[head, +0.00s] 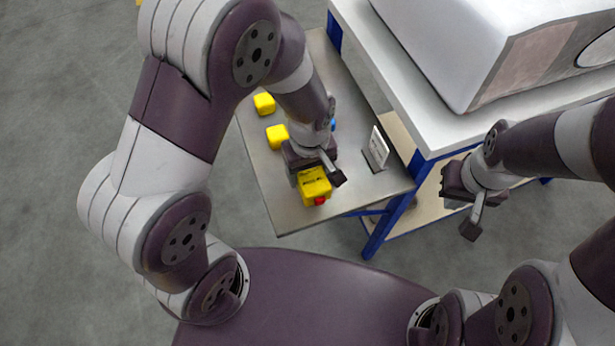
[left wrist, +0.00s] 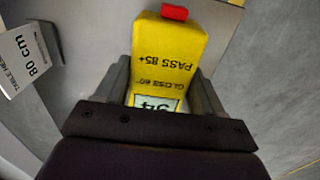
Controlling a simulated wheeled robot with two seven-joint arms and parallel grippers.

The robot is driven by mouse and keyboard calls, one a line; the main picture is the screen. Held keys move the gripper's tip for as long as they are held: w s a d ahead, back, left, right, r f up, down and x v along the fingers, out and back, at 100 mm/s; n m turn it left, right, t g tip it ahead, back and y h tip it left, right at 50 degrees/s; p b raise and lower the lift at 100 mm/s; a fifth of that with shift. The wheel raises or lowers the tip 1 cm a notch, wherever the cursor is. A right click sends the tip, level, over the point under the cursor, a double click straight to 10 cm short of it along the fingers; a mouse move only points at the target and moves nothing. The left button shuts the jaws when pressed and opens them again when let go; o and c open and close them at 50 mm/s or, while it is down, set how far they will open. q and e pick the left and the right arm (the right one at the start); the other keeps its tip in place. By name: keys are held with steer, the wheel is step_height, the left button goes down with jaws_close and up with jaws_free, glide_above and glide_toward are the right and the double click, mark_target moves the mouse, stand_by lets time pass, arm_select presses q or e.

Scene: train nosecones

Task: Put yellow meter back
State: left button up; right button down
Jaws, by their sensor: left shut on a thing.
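The yellow meter (head: 314,185) has a red end and is in my left gripper (head: 318,178), over the near end of the grey side table (head: 290,215). In the left wrist view the meter (left wrist: 165,50) sits between the two fingers of my left gripper (left wrist: 165,90), with printed text and part of a display showing. My left gripper is shut on it. I cannot tell whether the meter touches the table top. My right gripper (head: 466,205) is at the right, beside the white bench, away from the meter; its fingers appear spread and empty.
Two yellow blocks (head: 264,104) (head: 277,137) stand on the side table, farther back. A small white sign (head: 376,149) stands at its right; the left wrist view shows this sign (left wrist: 28,60) reading 80 cm. A white bench (head: 440,130) carries a large white nosecone (head: 450,40).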

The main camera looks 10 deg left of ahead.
mark_target(307, 181)
arm_select(q)
steer(key=f, duration=0.4)
steer(key=shift+s+a, duration=0.2)
steer(key=shift+w+f, duration=0.15)
steer(key=shift+w, duration=0.05)
steer(key=o, duration=1.5)
steer(key=shift+f, duration=0.1)
steer(key=shift+c, duration=0.2)
step_height(307, 181, up, 12)
steer(key=shift+s+f+p, duration=0.1)
steer(key=shift+f+p, duration=0.1)
steer(key=shift+p, duration=0.15)
steer(key=s+a+r+m+t, duration=0.1)
steer(key=s+a+m, duration=0.2)
steer(key=a+m, duration=0.4)
steer(key=shift+s+a+r, duration=0.15)
steer(key=shift+a, duration=0.8)
